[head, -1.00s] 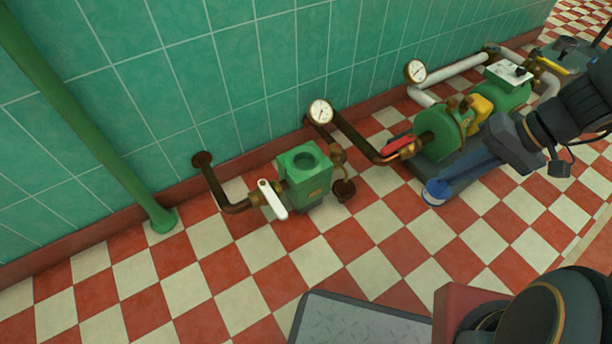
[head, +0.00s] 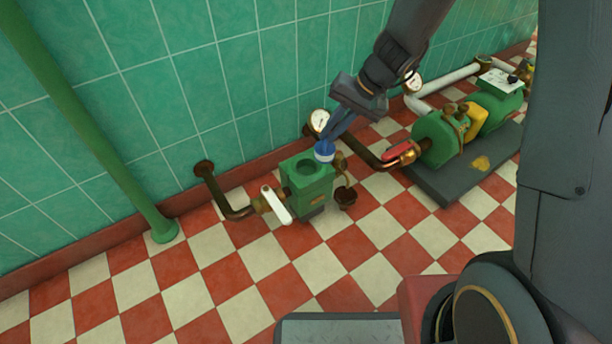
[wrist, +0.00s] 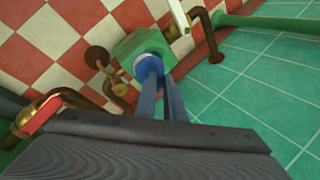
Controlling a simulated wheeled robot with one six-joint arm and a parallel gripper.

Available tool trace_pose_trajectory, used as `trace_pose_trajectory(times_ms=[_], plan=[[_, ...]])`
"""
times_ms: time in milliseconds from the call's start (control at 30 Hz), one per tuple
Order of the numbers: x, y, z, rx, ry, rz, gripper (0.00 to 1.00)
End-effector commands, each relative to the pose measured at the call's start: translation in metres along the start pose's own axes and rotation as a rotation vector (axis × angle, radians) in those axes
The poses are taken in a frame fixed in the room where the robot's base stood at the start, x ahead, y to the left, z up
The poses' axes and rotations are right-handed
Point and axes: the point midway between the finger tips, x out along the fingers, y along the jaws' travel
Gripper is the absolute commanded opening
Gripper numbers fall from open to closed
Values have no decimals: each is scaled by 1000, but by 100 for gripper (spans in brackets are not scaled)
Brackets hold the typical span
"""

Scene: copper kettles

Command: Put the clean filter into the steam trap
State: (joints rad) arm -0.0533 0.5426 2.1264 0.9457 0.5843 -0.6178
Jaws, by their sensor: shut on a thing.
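The steam trap is a green box (head: 312,192) on the floor by the wall, with a round dark opening (head: 307,166) in its top. It also shows in the wrist view (wrist: 128,47), its opening hidden there. My gripper (head: 329,140) has its long blue fingers shut on the clean filter (head: 324,153), a short round piece, blue with a pale band. The filter is at the right rear of the trap's top in the head view, beside the opening and not over it. Whether it touches the trap I cannot tell. In the wrist view the filter (wrist: 149,67) overlaps the trap's near side.
A white lever (head: 276,204) is on the pipe left of the trap. A gauge (head: 319,121) and a red-handled pipe (head: 400,150) stand to its right. A green pump (head: 437,140) sits on a dark plinth. A green post (head: 95,130) leans left. Checkered floor in front is clear.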

Motion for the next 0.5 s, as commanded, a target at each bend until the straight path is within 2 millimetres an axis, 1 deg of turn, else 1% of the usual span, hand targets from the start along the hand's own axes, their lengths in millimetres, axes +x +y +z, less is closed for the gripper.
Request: trace_pose_trajectory(times_ms=[33, 100, 233, 367, 500], plan=[[9, -13, -4, 3, 5, -3, 0], [16, -26, -9, 15, 13, -6, 0], [25, -41, -14, 30, 22, -10, 0], [34, -42, -16, 37, 24, -12, 0], [53, -32, -17, 39, 24, -11, 0]])
